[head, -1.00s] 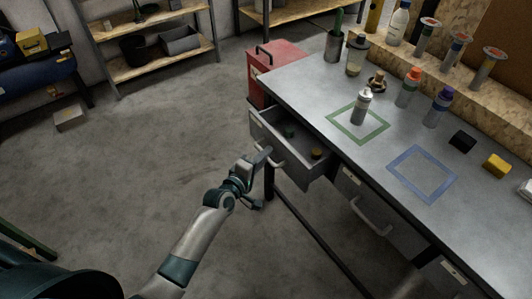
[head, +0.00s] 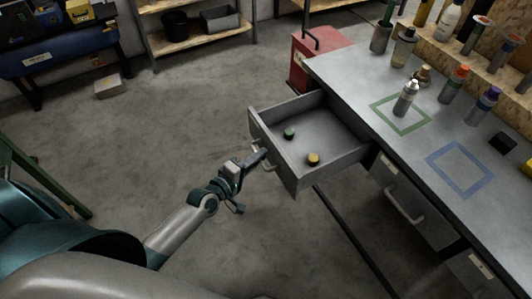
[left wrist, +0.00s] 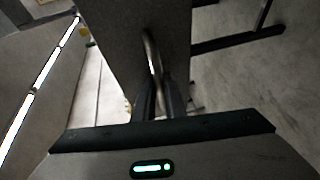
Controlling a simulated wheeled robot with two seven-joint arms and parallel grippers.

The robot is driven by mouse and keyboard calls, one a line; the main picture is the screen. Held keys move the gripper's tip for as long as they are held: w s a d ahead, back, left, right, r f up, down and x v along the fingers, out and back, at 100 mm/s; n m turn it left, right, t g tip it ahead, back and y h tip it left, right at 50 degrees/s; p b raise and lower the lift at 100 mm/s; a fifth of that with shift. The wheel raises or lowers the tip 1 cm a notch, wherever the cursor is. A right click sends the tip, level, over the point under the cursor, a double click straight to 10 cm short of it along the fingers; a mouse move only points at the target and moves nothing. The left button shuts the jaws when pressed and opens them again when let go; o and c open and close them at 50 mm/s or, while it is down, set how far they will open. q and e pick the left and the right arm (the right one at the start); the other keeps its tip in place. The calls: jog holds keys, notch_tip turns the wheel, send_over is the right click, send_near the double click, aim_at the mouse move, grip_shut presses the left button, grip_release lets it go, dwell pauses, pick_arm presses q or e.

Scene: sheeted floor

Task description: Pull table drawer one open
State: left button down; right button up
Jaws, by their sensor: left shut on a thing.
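The table drawer (head: 322,140) at the far left end of the grey workbench is pulled well out, with its inside showing. A green-topped item (head: 289,133) and a yellow-topped item (head: 313,159) lie in it. My left gripper (head: 262,156) is shut on the handle at the drawer's front. In the left wrist view the curved metal handle (left wrist: 152,55) runs down between the fingers (left wrist: 158,103), against the grey drawer front (left wrist: 120,40). My right gripper is not in view.
Below the worktop (head: 420,150) is another shut drawer with a handle (head: 403,207). Bottles, a green square (head: 399,115) and a blue square (head: 459,168) are on top. A red toolbox (head: 312,62) stands behind the open drawer.

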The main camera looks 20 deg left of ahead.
pick_arm(q)
jog(key=shift+s+f, duration=0.1)
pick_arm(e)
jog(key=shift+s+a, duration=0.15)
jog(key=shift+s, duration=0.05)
pick_arm(q)
jog(key=c, duration=2.1)
grip_release()
